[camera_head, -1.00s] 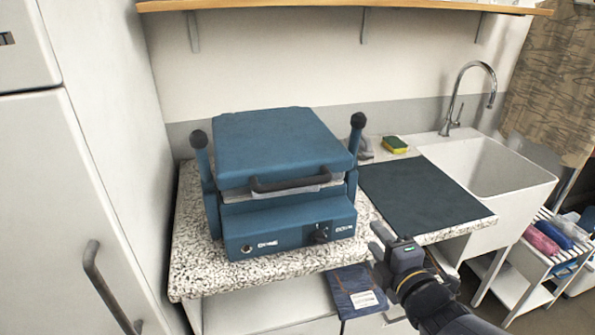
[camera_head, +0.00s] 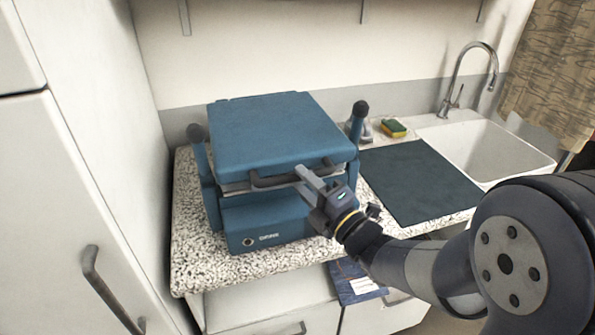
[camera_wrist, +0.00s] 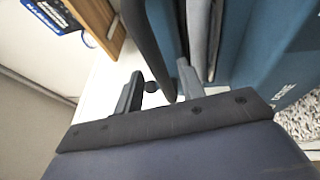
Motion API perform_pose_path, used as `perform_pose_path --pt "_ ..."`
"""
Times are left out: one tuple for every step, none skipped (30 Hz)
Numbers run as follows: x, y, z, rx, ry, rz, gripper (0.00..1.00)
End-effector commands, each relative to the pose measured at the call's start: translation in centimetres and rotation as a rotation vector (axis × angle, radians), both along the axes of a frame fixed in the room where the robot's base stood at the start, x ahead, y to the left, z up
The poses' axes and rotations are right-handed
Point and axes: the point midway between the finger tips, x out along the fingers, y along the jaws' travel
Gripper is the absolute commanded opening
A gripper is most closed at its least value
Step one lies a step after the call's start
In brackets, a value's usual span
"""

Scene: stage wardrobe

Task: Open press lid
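The press (camera_head: 275,205) is a blue box on the speckled counter. Its blue lid (camera_head: 275,135) lies down over the base, with a dark bar handle (camera_head: 272,182) along the front edge. My gripper (camera_head: 304,182) is at the right part of the handle, in front of the lid. In the wrist view its two fingers (camera_wrist: 160,88) are apart, and the dark handle (camera_wrist: 146,45) runs into the space between them. I cannot tell whether either finger touches it. My gripper hides part of the press's front panel.
A dark mat (camera_head: 418,182) lies right of the press, before a sink (camera_head: 490,150). A sponge (camera_head: 393,128) is behind the mat. A tall white cabinet (camera_head: 70,220) stands left.

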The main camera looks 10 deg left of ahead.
Motion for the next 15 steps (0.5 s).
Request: perform_pose_path --pt "0.4 0.6 0.3 0.000 0.001 0.002 0.38" --pt "0.6 0.9 0.3 0.000 0.000 0.002 0.38" --pt "0.9 1.2 0.4 0.000 0.000 0.002 0.38" --pt "1.0 1.4 0.4 0.000 0.001 0.001 0.38" --pt "1.1 1.6 0.4 0.000 0.001 0.001 0.38" --pt "1.3 1.8 0.5 0.001 0.001 0.000 0.38" --pt "1.4 1.9 0.5 0.001 0.001 0.000 0.38" --pt "1.4 1.9 0.5 0.001 0.001 -0.001 0.38" --pt "1.5 2.0 0.5 0.000 0.000 -0.001 0.38" --pt "1.5 2.0 0.5 0.000 0.000 -0.001 0.38" --pt "1.5 2.0 0.4 0.000 0.000 -0.001 0.38" --pt "1.5 2.0 0.4 0.000 0.000 -0.001 0.38" --pt "1.5 2.0 0.4 0.000 0.000 -0.001 0.38" --pt "1.5 2.0 0.4 0.000 0.000 -0.001 0.38" --pt "1.5 2.0 0.4 0.000 0.000 -0.001 0.38"
